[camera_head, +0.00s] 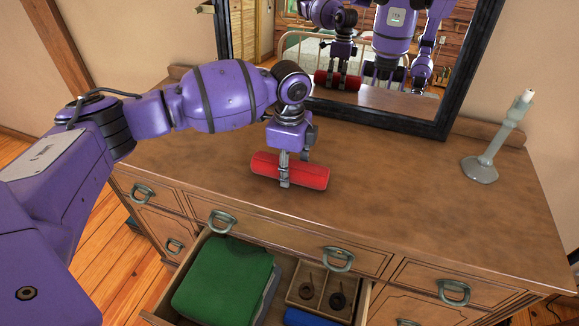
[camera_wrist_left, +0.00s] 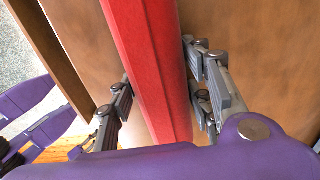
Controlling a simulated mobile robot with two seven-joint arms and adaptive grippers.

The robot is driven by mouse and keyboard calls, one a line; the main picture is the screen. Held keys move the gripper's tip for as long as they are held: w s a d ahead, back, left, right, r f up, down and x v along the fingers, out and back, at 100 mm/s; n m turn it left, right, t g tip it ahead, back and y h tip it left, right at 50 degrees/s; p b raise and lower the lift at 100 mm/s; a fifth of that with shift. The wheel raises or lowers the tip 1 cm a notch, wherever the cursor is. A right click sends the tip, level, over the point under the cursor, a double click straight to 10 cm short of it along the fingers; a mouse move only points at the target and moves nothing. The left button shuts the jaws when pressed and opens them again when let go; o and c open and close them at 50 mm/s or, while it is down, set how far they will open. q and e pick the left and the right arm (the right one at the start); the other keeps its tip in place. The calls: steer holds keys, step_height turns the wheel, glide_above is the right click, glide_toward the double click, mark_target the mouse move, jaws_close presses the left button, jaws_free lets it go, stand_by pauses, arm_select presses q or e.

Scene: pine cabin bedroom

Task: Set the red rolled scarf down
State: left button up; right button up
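The red rolled scarf (camera_head: 310,176) lies level at the dresser top (camera_head: 400,185), near its middle; any gap beneath it is too small to tell. My left gripper (camera_head: 285,170) points down over the scarf's middle, one finger on the near side and the other mostly hidden behind. In the left wrist view the scarf (camera_wrist_left: 150,60) runs between the fingers (camera_wrist_left: 160,90), which sit close against both sides, so the gripper appears shut on it. My right gripper is not directly in view; a second purple arm shows only in the mirror.
A mirror (camera_head: 445,88) stands at the back. A pale candlestick-like stand (camera_head: 480,168) is at the right. An open drawer below holds a folded green garment (camera_head: 225,280), a wooden divided box (camera_head: 318,290) and a blue item (camera_head: 308,318).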

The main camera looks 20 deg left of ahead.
arm_select(q)
steer(key=o, duration=0.3)
step_height(320, 180, up, 12)
steer(key=shift+r, duration=0.15)
stand_by(0.6)
